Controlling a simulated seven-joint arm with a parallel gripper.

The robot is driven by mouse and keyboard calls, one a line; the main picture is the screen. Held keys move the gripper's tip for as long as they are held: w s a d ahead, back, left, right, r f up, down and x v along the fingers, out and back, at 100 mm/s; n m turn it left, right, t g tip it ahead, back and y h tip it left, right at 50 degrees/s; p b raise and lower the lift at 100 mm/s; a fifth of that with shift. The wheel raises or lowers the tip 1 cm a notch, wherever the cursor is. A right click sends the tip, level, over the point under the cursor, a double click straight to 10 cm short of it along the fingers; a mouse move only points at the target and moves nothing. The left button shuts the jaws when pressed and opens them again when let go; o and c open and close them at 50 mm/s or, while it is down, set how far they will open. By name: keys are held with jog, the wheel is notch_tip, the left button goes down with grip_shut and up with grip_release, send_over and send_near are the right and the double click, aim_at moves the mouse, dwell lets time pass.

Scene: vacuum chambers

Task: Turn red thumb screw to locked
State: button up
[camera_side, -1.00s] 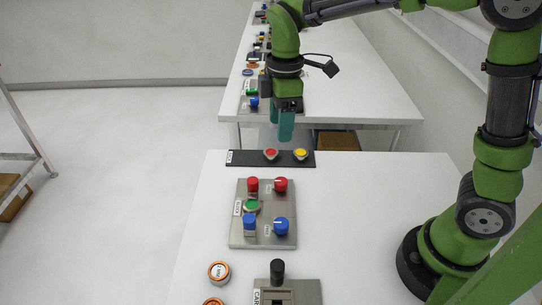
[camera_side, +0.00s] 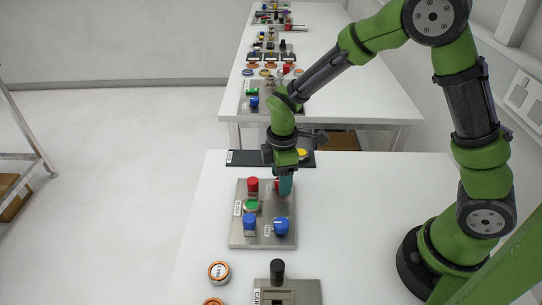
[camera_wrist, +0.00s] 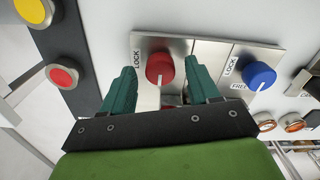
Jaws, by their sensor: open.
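The red thumb screw (camera_wrist: 160,67) is a round red knob with a pale pointer line, on a metal plate (camera_wrist: 208,48). In the wrist view a LOCK label stands to its left, and its pointer is toward the bottom of the picture. My gripper (camera_wrist: 159,72) is open, with one teal finger on each side of the knob. I cannot tell whether the fingers touch it. In the side view my gripper (camera_side: 286,185) is low over the plate's far right corner and mostly hides the red knob.
A blue knob (camera_side: 281,227) with LOCK and FREE labels is on the same plate. A red post (camera_side: 252,184), green button (camera_side: 251,205) and blue post (camera_side: 249,224) stand left. A black strip behind carries a yellow button (camera_wrist: 30,10) and a red button (camera_wrist: 62,77).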

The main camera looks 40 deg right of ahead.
jog(key=shift+f, duration=0.5)
jog(key=c, duration=1)
jog(key=shift+c, duration=0.2)
